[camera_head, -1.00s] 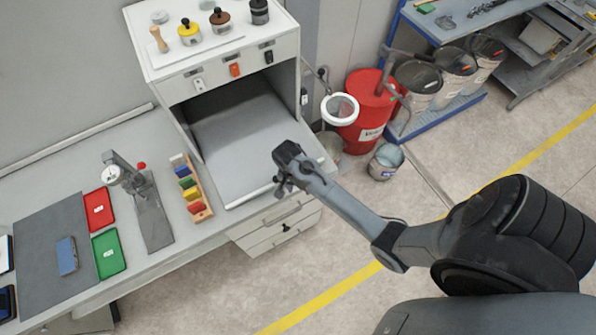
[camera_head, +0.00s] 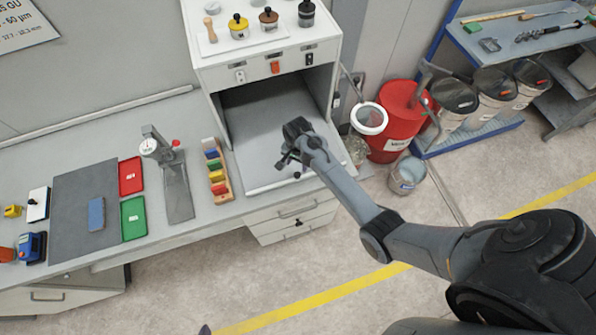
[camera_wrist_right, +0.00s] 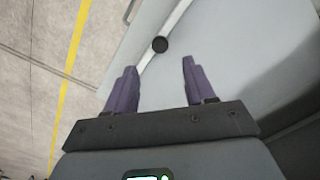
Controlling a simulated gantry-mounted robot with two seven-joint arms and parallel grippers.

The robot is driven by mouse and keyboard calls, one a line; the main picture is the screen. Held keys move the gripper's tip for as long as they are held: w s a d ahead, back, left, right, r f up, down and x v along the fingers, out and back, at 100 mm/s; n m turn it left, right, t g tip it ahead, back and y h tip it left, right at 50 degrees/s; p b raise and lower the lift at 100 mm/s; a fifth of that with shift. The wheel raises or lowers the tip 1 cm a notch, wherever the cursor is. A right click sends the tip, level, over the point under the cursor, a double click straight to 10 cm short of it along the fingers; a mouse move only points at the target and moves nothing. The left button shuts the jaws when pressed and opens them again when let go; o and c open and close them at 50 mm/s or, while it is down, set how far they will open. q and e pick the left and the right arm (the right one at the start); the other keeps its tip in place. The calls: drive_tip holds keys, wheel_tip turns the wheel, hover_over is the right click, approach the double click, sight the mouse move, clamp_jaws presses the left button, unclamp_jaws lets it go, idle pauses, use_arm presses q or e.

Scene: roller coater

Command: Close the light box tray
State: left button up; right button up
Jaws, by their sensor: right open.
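The light box (camera_head: 262,75) is a white cabinet at the back of the bench with an open front. Its grey tray (camera_head: 255,165) is pulled out of the opening over the drawers. My right gripper (camera_head: 285,160) is over the front part of the tray. In the right wrist view the right gripper (camera_wrist_right: 160,75) has its two dark fingers apart with nothing between them. A round black knob (camera_wrist_right: 160,45) on the tray's pale front edge lies just beyond the fingertips. I cannot tell whether the gripper touches the tray. My left gripper does not show.
A colour block rack (camera_head: 217,175), a gauge stand (camera_head: 177,185), and red (camera_head: 131,175) and green (camera_head: 134,217) trays stand left of the box. Jars (camera_head: 268,17) stand on its top. A red bin (camera_head: 400,115) and a pail (camera_head: 407,172) are on the floor at right.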

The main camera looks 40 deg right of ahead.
sight(298, 174)
wheel_tip(298, 174, down, 8)
drive_tip(key=shift+f, duration=0.15)
idle(0.3)
drive_tip(key=shift+c, duration=0.3)
clamp_jaws()
